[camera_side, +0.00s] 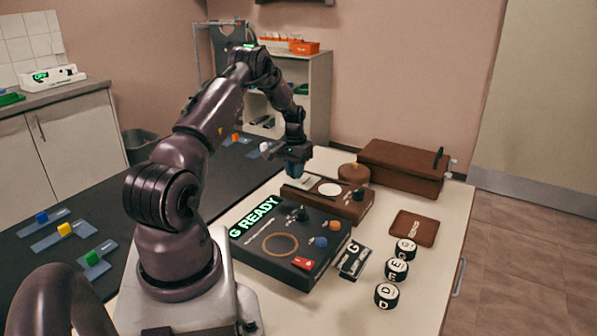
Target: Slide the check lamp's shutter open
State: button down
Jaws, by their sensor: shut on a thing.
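The check lamp is a low brown box (351,208) behind the black console. A round white disc (329,188) shows uncovered on its top, with a dark knob at its right end. My gripper (294,172) points down over the lamp's left end, left of the white disc. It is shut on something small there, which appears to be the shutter. A pale plate (303,183) shows just below and right of the fingers; I cannot tell if it is part of the shutter. The fingers hide the grip point.
The black console (290,255) reads "G READY". Lettered round blocks (397,269), a "G" card (355,260) and a brown pad (413,228) lie right. A brown case (402,166) and round wooden lid (353,173) stand behind. A dark mat (120,225) with coloured blocks lies left.

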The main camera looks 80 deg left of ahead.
jog(key=c, duration=1.1)
grip_release()
jog(key=shift+s+a, duration=0.25)
jog(key=shift+o, duration=0.3)
jog(key=shift+d, duration=0.1)
jog(key=shift+w, duration=0.1)
jog(key=shift+r, duration=0.15)
notch_tip(320, 180, up, 13)
